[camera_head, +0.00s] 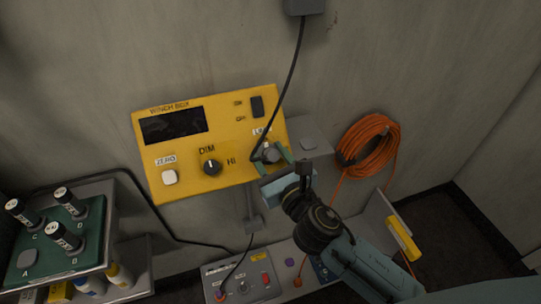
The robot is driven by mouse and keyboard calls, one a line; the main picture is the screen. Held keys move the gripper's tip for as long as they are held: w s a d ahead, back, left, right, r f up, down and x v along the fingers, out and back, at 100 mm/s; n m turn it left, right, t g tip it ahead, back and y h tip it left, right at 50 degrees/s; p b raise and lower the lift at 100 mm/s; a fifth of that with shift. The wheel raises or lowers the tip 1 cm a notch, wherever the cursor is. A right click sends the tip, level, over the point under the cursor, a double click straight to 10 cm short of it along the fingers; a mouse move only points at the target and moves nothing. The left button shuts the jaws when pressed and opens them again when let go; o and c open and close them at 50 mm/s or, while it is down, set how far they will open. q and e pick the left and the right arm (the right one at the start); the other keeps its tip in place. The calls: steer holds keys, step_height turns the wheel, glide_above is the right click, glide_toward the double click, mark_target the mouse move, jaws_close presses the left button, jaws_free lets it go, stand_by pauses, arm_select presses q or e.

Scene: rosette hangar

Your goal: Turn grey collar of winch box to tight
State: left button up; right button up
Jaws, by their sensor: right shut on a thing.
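The yellow winch box (225,120) is fixed to the grey wall, with a dark display, a white ZERO button, a black DIM knob and a rocker switch. Its grey collar (269,153) is at the lower right of the panel, where a black cable ends. My right gripper (271,159) is shut on the grey collar, with its fingers hiding part of it. A label above the collar is partly covered by the cable and too small to read. My left gripper is out of view.
A black cable (288,85) hangs from a grey box above to the collar. A coiled orange cable (369,143) hangs to the right. A rack of labelled cylinders (62,225) stands at lower left. A small grey control box (240,284) is below.

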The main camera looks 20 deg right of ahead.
steer(key=m+h, duration=0.3)
steer(key=m, duration=0.1)
steer(key=shift+a+b, duration=0.15)
steer(key=shift+b, duration=0.25)
steer(key=m+h, duration=0.4)
steer(key=m, duration=0.1)
steer(key=shift+a+g, duration=0.1)
steer(key=shift+g, duration=0.3)
steer(key=m+g+h, duration=0.1)
steer(key=m, duration=0.1)
steer(key=m+h+p, duration=0.1)
steer(key=m, duration=0.1)
steer(key=shift+r+m+g+h, duration=0.1)
steer(key=shift+m+g+h, duration=0.2)
steer(key=shift+m+g, duration=0.1)
steer(key=shift+a+m+g+h+p, duration=0.1)
steer(key=shift+m+g+h+p, duration=0.85)
steer(key=shift+m, duration=0.85)
steer(key=shift+g, duration=0.25)
steer(key=o, duration=1)
